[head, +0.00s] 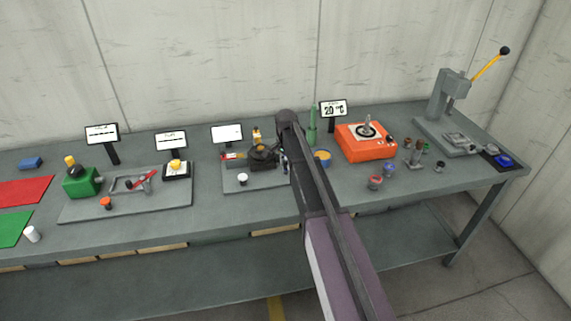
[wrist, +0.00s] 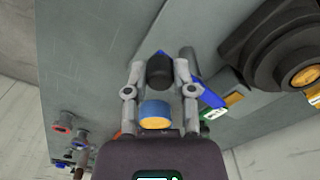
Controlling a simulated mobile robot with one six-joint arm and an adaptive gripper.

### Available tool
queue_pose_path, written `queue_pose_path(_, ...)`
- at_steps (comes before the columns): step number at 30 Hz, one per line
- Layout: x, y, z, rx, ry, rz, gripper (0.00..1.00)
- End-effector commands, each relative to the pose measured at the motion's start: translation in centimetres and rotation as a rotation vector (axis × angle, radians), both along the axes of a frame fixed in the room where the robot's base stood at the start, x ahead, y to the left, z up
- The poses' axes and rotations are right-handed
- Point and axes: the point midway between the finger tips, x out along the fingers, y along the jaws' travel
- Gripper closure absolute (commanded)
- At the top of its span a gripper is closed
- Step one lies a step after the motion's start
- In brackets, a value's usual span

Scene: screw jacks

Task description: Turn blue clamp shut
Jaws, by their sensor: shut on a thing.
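In the wrist view, my gripper (wrist: 160,73) has its two fingers on either side of a dark rounded knob (wrist: 159,70) and is shut on it. Blue parts of the clamp (wrist: 208,94) show beside the right finger and just behind the knob, so the knob appears to be part of the blue clamp. How the knob joins the blue parts is hidden by the fingers. In the head view, my arm covers the gripper, and only a small bit of blue shows at the arm's left edge.
A dark round fixture (wrist: 270,50) is close on the right in the wrist view. A blue cup-like part with an orange face (head: 321,158) stands right of my arm. The orange hotplate (head: 365,148) and a grey lever press (head: 447,100) are farther right.

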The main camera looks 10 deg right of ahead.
Motion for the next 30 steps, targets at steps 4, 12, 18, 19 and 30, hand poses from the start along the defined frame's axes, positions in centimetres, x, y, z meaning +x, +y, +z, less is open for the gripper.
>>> queue_pose_path(4,-0.1,-0.2,0.0,-0.001,0.001,0.034,1.00)
queue_pose_path(12,-0.2,-1.0,0.0,-0.001,0.001,0.176,1.00)
queue_pose_path(18,0.0,-1.9,0.0,0.000,0.001,0.343,1.00)
queue_pose_path(19,0.0,-2.1,0.0,0.000,0.001,0.371,1.00)
queue_pose_path(30,0.7,-3.8,0.0,0.000,0.001,0.713,1.00)
